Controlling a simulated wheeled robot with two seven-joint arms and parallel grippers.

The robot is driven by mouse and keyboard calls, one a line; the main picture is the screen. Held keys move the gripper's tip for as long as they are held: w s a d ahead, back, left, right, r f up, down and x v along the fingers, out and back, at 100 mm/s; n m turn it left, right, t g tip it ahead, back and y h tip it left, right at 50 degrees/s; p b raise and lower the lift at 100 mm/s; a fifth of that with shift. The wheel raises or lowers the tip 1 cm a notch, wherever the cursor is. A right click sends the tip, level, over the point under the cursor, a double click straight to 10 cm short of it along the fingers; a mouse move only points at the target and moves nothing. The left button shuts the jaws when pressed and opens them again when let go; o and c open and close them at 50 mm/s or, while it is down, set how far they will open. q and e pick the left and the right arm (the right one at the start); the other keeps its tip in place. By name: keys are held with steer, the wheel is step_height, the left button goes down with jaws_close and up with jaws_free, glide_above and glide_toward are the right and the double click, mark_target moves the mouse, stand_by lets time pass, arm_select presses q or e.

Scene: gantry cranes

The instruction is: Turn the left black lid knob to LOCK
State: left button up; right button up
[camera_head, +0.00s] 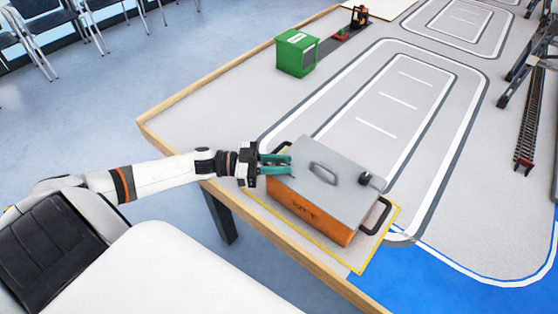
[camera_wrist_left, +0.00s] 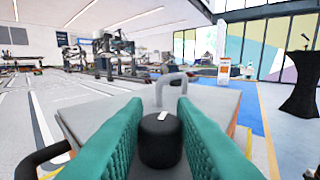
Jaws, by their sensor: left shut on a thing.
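An orange box (camera_head: 305,212) marked "KITT" with a grey lid (camera_head: 340,194) stands on the table. The lid has a grey handle (camera_head: 323,172) in its middle and a black knob (camera_head: 365,178) near its right end. My left gripper (camera_head: 275,164) is at the lid's left end. In the left wrist view its green fingers are shut on the left black lid knob (camera_wrist_left: 160,140), which has a white mark on top. In the head view the fingers hide this knob. Any LOCK lettering cannot be made out. My right gripper is not in view.
The table has a raised wooden edge (camera_head: 180,102). A yellow outline (camera_head: 376,248) surrounds the box, with black side handles (camera_head: 378,216) at its ends. A green box (camera_head: 297,53) stands farther back, and a track piece (camera_head: 529,115) lies at the right.

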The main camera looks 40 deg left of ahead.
arm_select(q)
steer(key=m+g+b, duration=0.1)
steer(key=m+g+h+b, duration=0.1)
steer(key=g+b, duration=0.1)
steer(key=shift+w+f+h, duration=0.1)
steer(key=shift+f+h, duration=0.15)
steer(key=shift+h, duration=0.05)
steer(key=shift+r+m+g+h+b, duration=0.15)
steer(key=shift+m+g+h+b, duration=0.35)
steer(key=shift+m+g+b, duration=0.8)
steer(key=shift+d+g, duration=0.1)
steer(key=shift+g, duration=0.2)
steer(key=o, duration=0.9)
steer(key=shift+d, duration=0.1)
steer(key=shift+o, duration=0.2)
